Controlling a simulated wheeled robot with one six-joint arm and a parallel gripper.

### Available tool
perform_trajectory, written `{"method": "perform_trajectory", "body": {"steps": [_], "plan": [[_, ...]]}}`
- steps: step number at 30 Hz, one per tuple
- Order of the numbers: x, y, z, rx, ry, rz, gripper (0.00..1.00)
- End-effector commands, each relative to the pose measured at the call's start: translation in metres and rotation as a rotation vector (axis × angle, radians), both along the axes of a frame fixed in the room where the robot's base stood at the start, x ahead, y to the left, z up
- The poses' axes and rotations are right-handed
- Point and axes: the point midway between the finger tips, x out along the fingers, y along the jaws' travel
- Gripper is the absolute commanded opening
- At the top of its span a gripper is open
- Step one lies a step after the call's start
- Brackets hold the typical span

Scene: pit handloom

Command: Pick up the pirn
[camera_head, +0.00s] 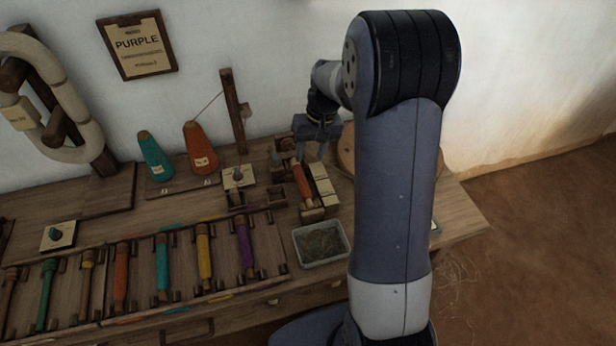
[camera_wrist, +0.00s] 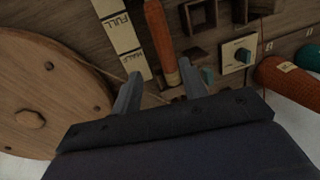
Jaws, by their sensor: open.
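An orange pirn (camera_head: 303,182) lies in a small holder on the bench, below my gripper (camera_head: 312,158). In the wrist view the orange pirn (camera_wrist: 160,40) runs lengthwise toward the gap between my fingers (camera_wrist: 160,82), which are apart with nothing clamped. I cannot tell the exact height of the fingers above it. More pirns lie in the front rack: an orange one (camera_head: 121,275), a teal one (camera_head: 162,268), a yellow one (camera_head: 204,255) and a purple one (camera_head: 244,246).
Cream labels reading FULL and HALF (camera_wrist: 125,35) lie beside the orange pirn. A wooden wheel (camera_wrist: 40,95) is close to one finger. A grey tray of thread scraps (camera_head: 320,243) and two thread cones (camera_head: 200,148) stand nearby. A wall sign (camera_head: 138,44) reads PURPLE.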

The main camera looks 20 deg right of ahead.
Motion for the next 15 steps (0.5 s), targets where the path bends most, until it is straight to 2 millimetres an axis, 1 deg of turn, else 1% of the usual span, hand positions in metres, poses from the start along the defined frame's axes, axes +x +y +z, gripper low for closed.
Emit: {"method": "perform_trajectory", "body": {"steps": [1,3,6,11,15], "plan": [[-0.001,0.002,-0.01,0.0,0.004,0.001,0.41],[-0.001,0.004,-0.021,0.001,0.004,0.001,0.41],[0.0,0.007,-0.031,0.0,0.002,0.0,0.41],[0.001,0.01,-0.042,0.0,0.002,0.0,0.41],[0.004,0.018,-0.062,0.0,0.003,0.001,0.41]]}}
